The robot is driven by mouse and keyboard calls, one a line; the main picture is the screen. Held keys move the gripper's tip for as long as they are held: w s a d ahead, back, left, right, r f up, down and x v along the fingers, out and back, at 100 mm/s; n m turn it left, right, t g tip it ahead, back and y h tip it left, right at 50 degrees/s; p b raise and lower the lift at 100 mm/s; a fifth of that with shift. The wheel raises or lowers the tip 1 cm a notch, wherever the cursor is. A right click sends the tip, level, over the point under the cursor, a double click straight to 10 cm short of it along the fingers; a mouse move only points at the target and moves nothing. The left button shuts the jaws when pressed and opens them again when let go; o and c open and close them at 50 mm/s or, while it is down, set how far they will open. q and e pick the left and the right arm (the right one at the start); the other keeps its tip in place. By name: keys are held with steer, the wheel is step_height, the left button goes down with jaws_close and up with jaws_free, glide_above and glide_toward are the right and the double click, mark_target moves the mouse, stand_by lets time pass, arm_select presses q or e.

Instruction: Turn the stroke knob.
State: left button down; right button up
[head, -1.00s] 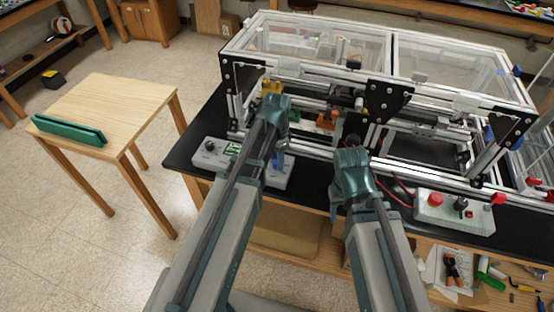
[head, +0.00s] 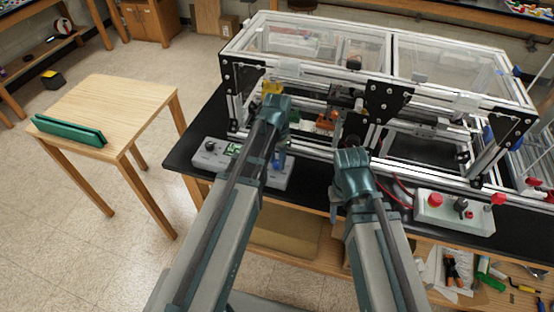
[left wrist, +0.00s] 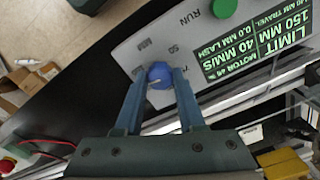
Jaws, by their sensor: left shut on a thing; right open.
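The blue stroke knob (left wrist: 160,76) sits on a light grey control panel (left wrist: 160,42) with scale marks around it. A pale pointer line shows on the knob. My left gripper (left wrist: 160,84) is shut on the knob, one finger on each side, seen in the left wrist view. Beside the knob the green-lit display (left wrist: 255,52) reads LIMIT 150 MM. In the head view the panel (head: 212,158) lies at the table's front left, partly behind my left arm. My right gripper (head: 337,207) is open and empty in front of the table edge, partly hidden by its arm.
The extrusion frame (head: 310,70) with clear covers stands just behind the panel. A second control box (head: 452,211) with a red button is at the right. A green RUN button (left wrist: 223,8) is near the display. A wooden side table (head: 115,100) stands left.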

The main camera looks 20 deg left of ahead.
mark_target(277, 162)
arm_select(q)
steer(key=n, duration=0.4)
steer(key=shift+n, duration=2.1)
steer(key=c, duration=0.5)
jaws_free()
steer(key=shift+r, duration=0.15)
step_height(277, 162, up, 14)
steer(key=p, duration=1.4)
steer(key=shift+f, duration=0.2)
